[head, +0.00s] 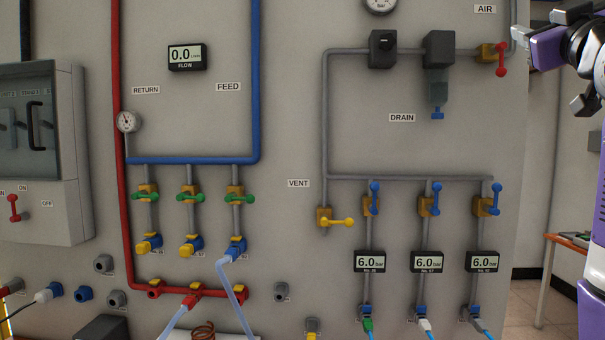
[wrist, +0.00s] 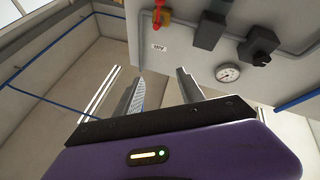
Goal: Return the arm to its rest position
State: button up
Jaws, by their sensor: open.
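My arm, purple and grey, shows at the right edge of the head view, raised in front of the right end of the grey panel (head: 285,110) and partly cut off by the frame. In the wrist view my gripper (wrist: 160,80) has its two fingers apart with nothing between them. The air valve with a red handle (wrist: 158,14) shows beyond the fingers, near the AIR label; it is also in the head view (head: 497,56). The fingers appear clear of the panel and its fittings.
The panel carries a black regulator (head: 383,49), a filter (head: 438,50), a gauge (wrist: 228,73) and pipes near the arm. Blue-handled valves (head: 373,197) sit lower. An orange-topped table (head: 567,243) stands at the right. The floor between panel and table looks open.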

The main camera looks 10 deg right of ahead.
jog(key=w+a+f+m+t+y, duration=0.1)
jog(key=w+a+f, duration=0.15)
jog(key=f, duration=1.05)
jog(key=w+a+f+y, duration=0.1)
jog(key=a+f, duration=0.2)
jog(key=f, duration=1)
jog(key=s+a+f+y, duration=0.1)
jog(key=s+a+f, duration=0.2)
jog(key=f, duration=0.4)
jog(key=s+a+f, duration=0.2)
jog(key=a+f, duration=0.1)
jog(key=f, duration=0.3)
jog(key=s+a+f+y, duration=0.1)
jog(key=s+a+f, duration=0.2)
jog(key=f, duration=0.4)
jog(key=s+a+f+g+y, duration=0.2)
jog(key=s+a+f, duration=0.3)
jog(key=s+f, duration=0.3)
jog(key=s+a+f+n+g+y, duration=0.1)
jog(key=s+a+f+g+y, duration=0.1)
jog(key=s+a+f, duration=0.3)
jog(key=s+a+f+n+g+y, duration=0.1)
jog(key=s+a+f+g+y, duration=0.1)
jog(key=s+f, duration=1)
jog(key=s+a+g, duration=0.1)
jog(key=s+a, duration=0.1)
jog(key=s, duration=0.8)
jog(key=shift+a+f+y, duration=0.25)
jog(key=shift+a+y, duration=0.15)
